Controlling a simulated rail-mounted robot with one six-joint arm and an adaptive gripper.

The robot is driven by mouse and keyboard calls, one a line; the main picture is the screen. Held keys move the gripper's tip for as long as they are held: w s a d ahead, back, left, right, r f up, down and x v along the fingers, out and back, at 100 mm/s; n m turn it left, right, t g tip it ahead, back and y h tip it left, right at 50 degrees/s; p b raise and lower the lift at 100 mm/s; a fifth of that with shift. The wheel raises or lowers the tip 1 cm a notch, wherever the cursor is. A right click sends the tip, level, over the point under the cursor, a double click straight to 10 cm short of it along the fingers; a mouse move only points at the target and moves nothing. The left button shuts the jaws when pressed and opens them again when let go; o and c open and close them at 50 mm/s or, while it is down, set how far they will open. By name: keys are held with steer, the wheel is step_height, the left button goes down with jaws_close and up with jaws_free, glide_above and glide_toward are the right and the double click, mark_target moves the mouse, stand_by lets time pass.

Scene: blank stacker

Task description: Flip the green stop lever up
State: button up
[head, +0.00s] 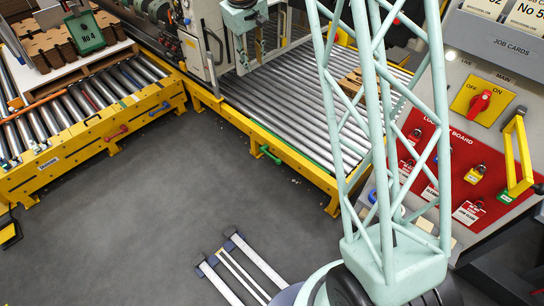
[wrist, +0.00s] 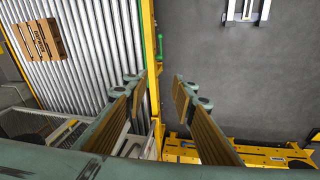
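The green stop lever (head: 270,154) sticks out from the yellow side rail of the right-hand roller conveyor in the head view. It also shows in the wrist view (wrist: 160,46), on the yellow rail beyond my fingertips. My gripper (wrist: 163,86) is open and empty in the wrist view, its padded fingers spread either side of the rail. The lever appears farther off than the fingertips, and nothing touches it. Whether the lever is tilted up or down is hard to tell at this size.
A red lockout board (head: 450,165) stands at the right. The grey floor (head: 150,225) beside the lever is clear.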

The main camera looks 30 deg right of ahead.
steer(key=w+d+f, duration=0.2)
steer(key=w+f, duration=0.1)
steer(key=f, duration=0.3)
steer(key=w+d+f, duration=0.1)
steer(key=w+f, duration=0.3)
steer(key=f, duration=0.3)
steer(key=n+g, duration=0.1)
steer(key=n, duration=0.1)
glide_above(272, 156)
steer(key=s+a, duration=0.1)
steer(key=a, duration=0.2)
step_height(272, 156, down, 46)
steer(key=shift+s+d+r, duration=0.15)
steer(key=shift+s+r, duration=0.05)
steer(key=shift+f, duration=0.2)
steer(key=shift+w+d+f+b, duration=0.15)
steer(key=shift+d+f+b, duration=0.35)
steer(key=shift+f, duration=1.7)
steer(key=shift+w+d+f+b, duration=0.15)
steer(key=shift+d+f+b, duration=0.3)
steer(key=shift+f, duration=1.75)
steer(key=shift+w+d+f+b, duration=0.25)
steer(key=shift+f+b, duration=0.4)
steer(key=shift+f, duration=1.55)
steer(key=shift+s, duration=0.1)
jaws_close()
